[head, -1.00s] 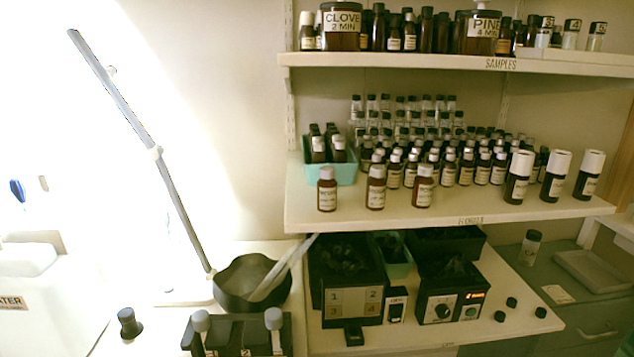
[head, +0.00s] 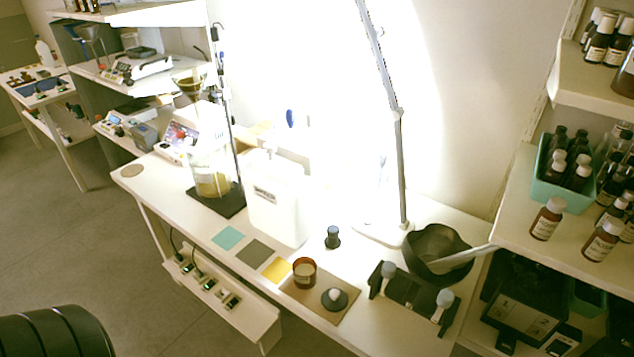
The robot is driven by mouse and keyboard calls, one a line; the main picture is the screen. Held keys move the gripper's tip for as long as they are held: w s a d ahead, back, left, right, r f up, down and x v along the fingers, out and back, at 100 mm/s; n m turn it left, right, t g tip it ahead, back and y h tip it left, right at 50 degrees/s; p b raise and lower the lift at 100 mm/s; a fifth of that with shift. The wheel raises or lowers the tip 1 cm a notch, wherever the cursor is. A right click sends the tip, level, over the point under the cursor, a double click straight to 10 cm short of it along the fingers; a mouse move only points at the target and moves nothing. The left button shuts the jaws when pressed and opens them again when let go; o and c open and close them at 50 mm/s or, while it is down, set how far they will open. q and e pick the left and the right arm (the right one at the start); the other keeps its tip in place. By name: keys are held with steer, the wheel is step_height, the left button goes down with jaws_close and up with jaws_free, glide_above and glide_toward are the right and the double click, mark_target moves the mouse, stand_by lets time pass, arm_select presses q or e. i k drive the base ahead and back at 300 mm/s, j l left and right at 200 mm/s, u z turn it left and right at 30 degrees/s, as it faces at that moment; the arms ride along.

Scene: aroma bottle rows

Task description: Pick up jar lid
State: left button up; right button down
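A dark, round jar lid with a pale knob (head: 334,298) lies on a tan mat (head: 310,302) at the front of the white bench. An amber jar (head: 305,272) with pale contents stands on the same mat, just behind and left of the lid. It looks open at the top. Neither of my grippers is in view, and nothing is seen touching the lid or the jar.
A black rack (head: 408,296) with light-topped parts stands right of the mat, with a dark bowl (head: 436,254) behind it. A small black-topped item (head: 333,237) stands behind the jar. Teal (head: 228,238), grey (head: 253,251) and yellow (head: 277,270) squares lie left.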

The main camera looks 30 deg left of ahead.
mark_target(334, 300)
steer(key=u, duration=1.2)
